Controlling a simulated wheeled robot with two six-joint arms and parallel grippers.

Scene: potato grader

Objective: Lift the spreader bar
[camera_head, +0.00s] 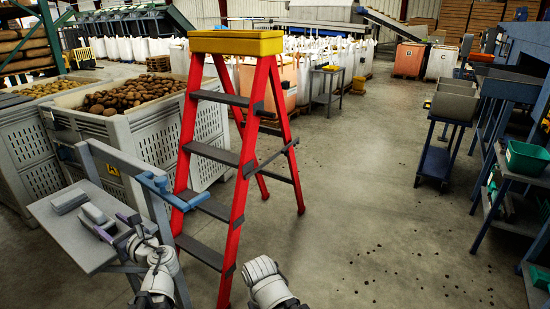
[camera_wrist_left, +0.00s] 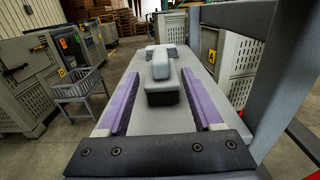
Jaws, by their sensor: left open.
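A red stepladder (camera_head: 239,180) with a yellow top stands open in front of me in the head view. A dark spreader bar (camera_head: 277,157) runs between its front and rear legs. My left gripper (camera_head: 108,224) is low at the left, over a small grey table, apart from the ladder. Its purple fingers are open in the left wrist view (camera_wrist_left: 160,76).
The grey table (camera_head: 82,248) has an upright frame with a blue bar (camera_head: 164,191) beside the ladder. Potato crates (camera_head: 147,145) stand behind. Open floor lies right of the ladder, with blue racks beyond.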

